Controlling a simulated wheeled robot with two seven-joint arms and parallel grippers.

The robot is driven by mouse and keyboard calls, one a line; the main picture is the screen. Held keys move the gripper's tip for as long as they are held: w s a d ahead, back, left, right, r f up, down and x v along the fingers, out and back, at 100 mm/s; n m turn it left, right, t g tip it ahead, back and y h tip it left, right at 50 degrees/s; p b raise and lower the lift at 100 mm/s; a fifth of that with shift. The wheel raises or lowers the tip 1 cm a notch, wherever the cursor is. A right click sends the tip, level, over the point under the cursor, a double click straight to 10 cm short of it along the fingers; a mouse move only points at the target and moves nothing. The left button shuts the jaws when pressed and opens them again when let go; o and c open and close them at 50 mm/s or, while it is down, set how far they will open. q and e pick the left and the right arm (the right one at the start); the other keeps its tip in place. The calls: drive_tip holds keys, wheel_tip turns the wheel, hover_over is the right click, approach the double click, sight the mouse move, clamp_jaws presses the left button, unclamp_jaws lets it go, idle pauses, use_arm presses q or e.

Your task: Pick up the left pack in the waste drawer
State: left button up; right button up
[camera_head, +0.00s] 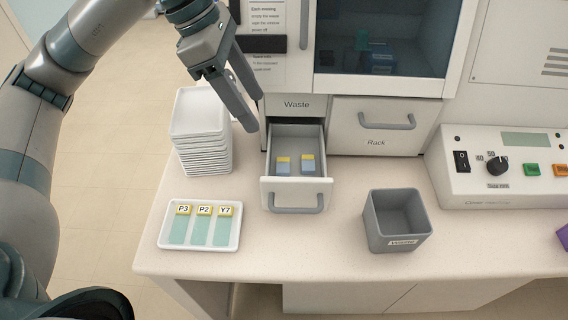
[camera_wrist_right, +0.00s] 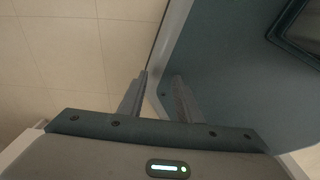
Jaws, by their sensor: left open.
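The waste drawer (camera_head: 296,186) is pulled open in the head view, under the label "Waste". My right gripper (camera_wrist_right: 158,98) shows only in the right wrist view. Its two fingers are apart with nothing seen between them, over the floor and a blue-grey surface.
A stack of white trays (camera_head: 202,130) stands left of the drawer. A white tray with slides labelled P3, P2 and Y7 (camera_head: 199,246) lies in front. A grey waste bin (camera_head: 397,220) stands to the right. The closed Rack drawer (camera_head: 376,142) and a control box (camera_head: 500,185) are further right.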

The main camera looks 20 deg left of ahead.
use_arm(q)
drive_tip(key=p, duration=0.4)
approach(287, 164)
drive_tip(key=shift+s+d+f, duration=0.25)
drive_tip(key=shift+d+f, duration=0.45)
drive_tip(key=shift+f, duration=0.3)
drive_tip(key=shift+w, duration=0.1)
drive_tip(key=shift+p+x, duration=0.8)
drive_tip(key=shift+p, duration=0.05)
drive_tip(key=x, duration=0.1)
drive_tip(key=p+x, duration=0.1)
drive_tip(key=x, duration=0.1)
drive_tip(key=shift+w+a, duration=0.25)
drive_tip(key=shift+d+f, duration=0.1)
drive_tip(key=shift+f, duration=0.25)
drive_tip(key=shift+c, duration=0.4)
drive_tip(key=c, duration=1.1)
